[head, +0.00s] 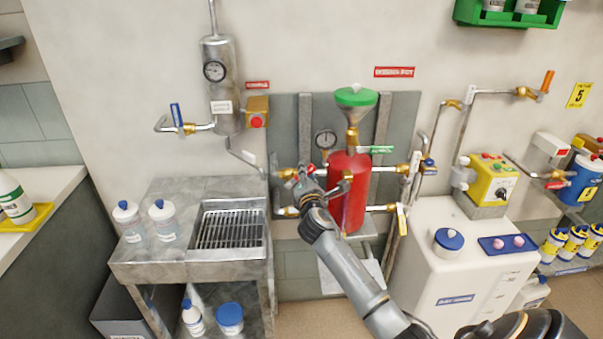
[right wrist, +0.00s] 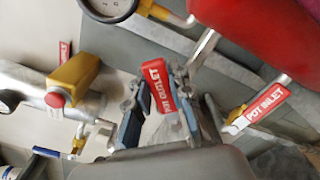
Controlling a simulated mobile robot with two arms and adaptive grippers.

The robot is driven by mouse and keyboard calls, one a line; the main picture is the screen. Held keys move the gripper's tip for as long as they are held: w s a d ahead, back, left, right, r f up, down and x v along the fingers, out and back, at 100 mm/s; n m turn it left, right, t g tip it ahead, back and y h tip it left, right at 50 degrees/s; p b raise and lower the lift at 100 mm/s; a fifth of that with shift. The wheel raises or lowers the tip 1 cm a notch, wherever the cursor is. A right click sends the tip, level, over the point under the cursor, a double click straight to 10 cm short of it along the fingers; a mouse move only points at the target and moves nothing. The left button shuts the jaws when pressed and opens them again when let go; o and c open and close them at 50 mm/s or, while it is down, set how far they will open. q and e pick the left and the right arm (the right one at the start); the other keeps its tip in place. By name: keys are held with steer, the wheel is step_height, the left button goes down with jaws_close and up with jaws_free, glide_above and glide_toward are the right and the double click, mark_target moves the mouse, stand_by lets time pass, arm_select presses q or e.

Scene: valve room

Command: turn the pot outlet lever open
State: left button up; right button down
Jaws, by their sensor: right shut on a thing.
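The pot (head: 350,200) is a red upright cylinder on a grey wall panel, with a funnel and green lid (head: 356,97) on top. My right gripper (head: 304,182) is at the brass valves on the pot's left side. In the right wrist view, the gripper (right wrist: 155,105) is shut on the red pot outlet lever (right wrist: 158,84), with a finger on either side of its lettered face. In the head view, the gripper covers most of that lever. The pot inlet tag (right wrist: 267,103), also red, lies to the right of the fingers. My left gripper is not in view.
A pressure gauge (head: 326,140) sits just above the gripper. A metal sink bench (head: 160,255) with bottles stands to the left. A white tank (head: 440,275) stands to the right. A yellow valve body (right wrist: 75,80) is left of the fingers in the wrist view.

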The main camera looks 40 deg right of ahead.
steer(key=shift+s+d+f+m+b, duration=0.2)
steer(key=shift+f+m+b, duration=0.6)
steer(key=shift+m, duration=0.6)
steer(key=shift+s+d+f+m+b, duration=0.15)
steer(key=shift+d+f+m+b, duration=0.15)
steer(key=shift+f+m+b, duration=0.85)
steer(key=shift+s+d+f+m+b, duration=0.2)
steer(key=shift+f+m+b, duration=0.3)
steer(key=shift+m, duration=1.15)
steer(key=c, duration=1.2)
jaws_free()
steer(key=shift+r, duration=0.1)
steer(key=v, duration=1.2)
steer(key=shift+w, duration=0.1)
